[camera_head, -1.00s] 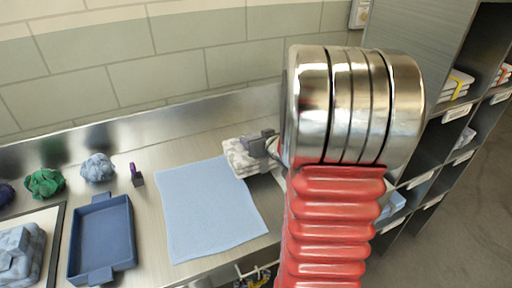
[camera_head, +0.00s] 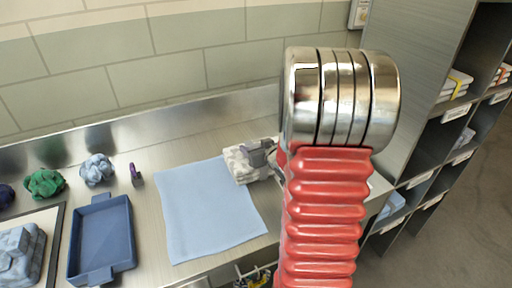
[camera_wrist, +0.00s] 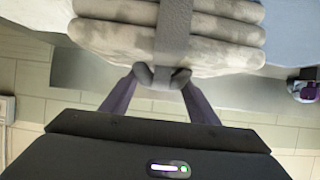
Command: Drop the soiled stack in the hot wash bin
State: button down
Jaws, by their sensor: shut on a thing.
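The soiled stack (camera_head: 240,163) is a pile of folded, grey-stained white cloth with a grey band around it. It shows at the right edge of a light blue cloth in the head view, and fills the top of the wrist view (camera_wrist: 110,38). My gripper (camera_head: 266,152) is at the stack's right side. In the wrist view its dark fingertips (camera_wrist: 162,76) are shut on the grey band. My red and silver arm hides part of the counter to the right. I cannot pick out the hot wash bin.
A light blue cloth (camera_head: 207,215) lies flat on the counter. A blue tray (camera_head: 101,240), crumpled green cloth (camera_head: 45,183), crumpled blue cloth (camera_head: 97,169) and a small purple-topped item (camera_head: 136,175) are to its left. Labelled shelves (camera_head: 440,140) stand at right.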

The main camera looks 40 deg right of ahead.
jog(key=shift+s+a+f, duration=0.1)
jog(key=shift+a+f, duration=0.05)
jog(key=shift+f, duration=0.3)
jog(key=shift+s+a+f, duration=0.1)
jog(key=shift+f, duration=0.35)
jog(key=c, duration=0.7)
grip_release()
jog(key=shift+r, duration=0.35)
jog(key=shift+s+r, duration=0.15)
jog(key=shift+r, duration=0.15)
jog(key=v, duration=1.1)
jog(key=shift+r, duration=0.5)
jog(key=shift+s, duration=0.1)
